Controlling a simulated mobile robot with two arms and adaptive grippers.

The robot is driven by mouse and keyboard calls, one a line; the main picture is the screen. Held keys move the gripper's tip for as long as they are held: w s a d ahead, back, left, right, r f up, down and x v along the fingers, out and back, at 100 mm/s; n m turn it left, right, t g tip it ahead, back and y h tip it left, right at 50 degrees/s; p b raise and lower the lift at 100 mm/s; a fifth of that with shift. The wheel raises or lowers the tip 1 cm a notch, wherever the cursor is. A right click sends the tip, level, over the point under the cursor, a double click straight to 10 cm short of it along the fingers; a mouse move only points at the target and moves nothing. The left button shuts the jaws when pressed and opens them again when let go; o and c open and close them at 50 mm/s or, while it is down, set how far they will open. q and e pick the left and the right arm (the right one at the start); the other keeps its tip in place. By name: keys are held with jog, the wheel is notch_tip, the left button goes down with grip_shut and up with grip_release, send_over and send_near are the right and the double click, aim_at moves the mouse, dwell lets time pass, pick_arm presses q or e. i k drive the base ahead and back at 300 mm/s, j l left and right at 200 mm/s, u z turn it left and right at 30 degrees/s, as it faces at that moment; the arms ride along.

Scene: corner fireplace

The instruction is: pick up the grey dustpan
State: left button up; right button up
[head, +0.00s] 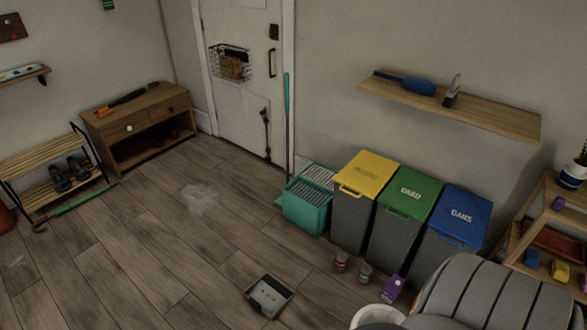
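A grey, shallow, tray-like thing (270,293), which looks like the grey dustpan, lies on the wooden floor at the bottom centre of the head view. It has a dark rim and a lighter inside with small marks; I cannot clearly make out a handle. Nothing covers it. Neither of my grippers is in the head view, so where they are relative to it and whether they hold anything does not show.
A teal mop bucket (305,207) stands beside yellow-lidded (368,174), green-lidded (410,194) and blue-lidded (459,216) bins. Cans (341,261) and a purple carton (393,288) stand before them. A ribbed grey seat (490,297) fills the lower right. The left floor is mostly clear.

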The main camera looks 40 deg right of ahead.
aim_at(259, 300)
jog(key=i+j+z, duration=0.1)
jog(key=i+z, duration=0.15)
jog(key=z, duration=0.2)
jog(key=i+j+z, duration=0.2)
jog(key=z, duration=0.25)
jog(key=i+j+z, duration=0.25)
jog(key=z, duration=0.2)
jog(key=i+j+z, duration=0.15)
jog(key=j+z, duration=0.15)
jog(key=z, duration=0.15)
jog(key=i+j+z, duration=0.1)
jog(key=j+z, duration=0.3)
